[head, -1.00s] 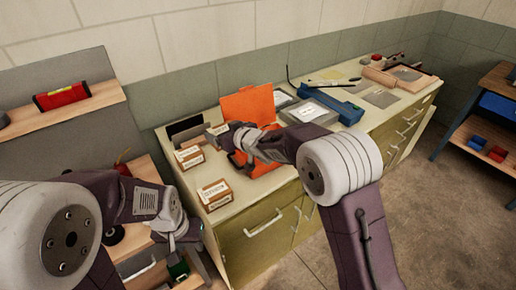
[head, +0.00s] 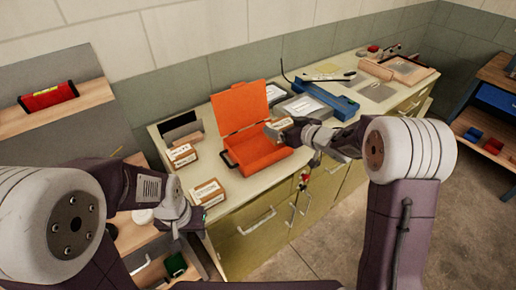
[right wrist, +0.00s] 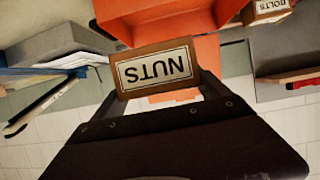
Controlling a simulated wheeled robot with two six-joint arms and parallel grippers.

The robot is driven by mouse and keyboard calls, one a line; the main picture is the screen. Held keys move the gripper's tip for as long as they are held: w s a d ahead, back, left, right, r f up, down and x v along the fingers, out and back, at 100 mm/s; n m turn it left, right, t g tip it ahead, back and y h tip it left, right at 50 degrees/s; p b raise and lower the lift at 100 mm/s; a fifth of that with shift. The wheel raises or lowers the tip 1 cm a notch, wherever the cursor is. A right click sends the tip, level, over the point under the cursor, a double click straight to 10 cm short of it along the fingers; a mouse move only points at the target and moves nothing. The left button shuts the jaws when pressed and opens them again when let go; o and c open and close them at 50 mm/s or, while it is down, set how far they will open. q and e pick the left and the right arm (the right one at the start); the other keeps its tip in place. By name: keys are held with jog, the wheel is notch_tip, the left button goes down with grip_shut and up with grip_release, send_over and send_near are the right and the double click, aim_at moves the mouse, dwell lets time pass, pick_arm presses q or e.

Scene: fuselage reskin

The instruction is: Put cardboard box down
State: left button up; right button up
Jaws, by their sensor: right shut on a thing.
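My right gripper (head: 277,132) is shut on a small brown cardboard box (right wrist: 155,68) with a white NUTS label, upside down in the right wrist view. In the head view it holds this box (head: 284,123) at the right side of the open orange case (head: 257,157); I cannot tell whether the box touches anything below. Two other labelled cardboard boxes stand on the counter left of the case: one at the back (head: 182,156) and one near the front edge (head: 207,193). My left gripper (head: 186,222) is low at the left, in front of the counter; its fingers are unclear.
The counter (head: 232,190) has bare room in front of the case. Grey cases (head: 304,107) and a blue tool (head: 333,98) lie right of it. A dark upright holder (head: 183,128) stands behind the boxes. A shelf with a red level (head: 48,96) is at the left.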

jog(key=w+a+f, duration=0.2)
jog(key=a, duration=0.1)
jog(key=w+a+f, duration=0.2)
jog(key=a, duration=0.1)
jog(key=w+a+f+b, duration=0.1)
jog(key=w+a+f, duration=0.1)
jog(key=a, duration=0.1)
jog(key=shift+a+f, duration=0.15)
jog(key=shift+f, duration=0.1)
notch_tip(320, 180, down, 4)
jog(key=shift+s+b, duration=0.1)
jog(key=shift+b, duration=0.3)
jog(key=shift+f, duration=0.2)
jog(key=o, duration=1.8)
jog(key=shift+c, duration=0.2)
jog(key=shift+r, duration=0.1)
jog(key=shift+s+r, duration=0.1)
jog(key=shift+r, duration=0.05)
jog(key=v, duration=1.2)
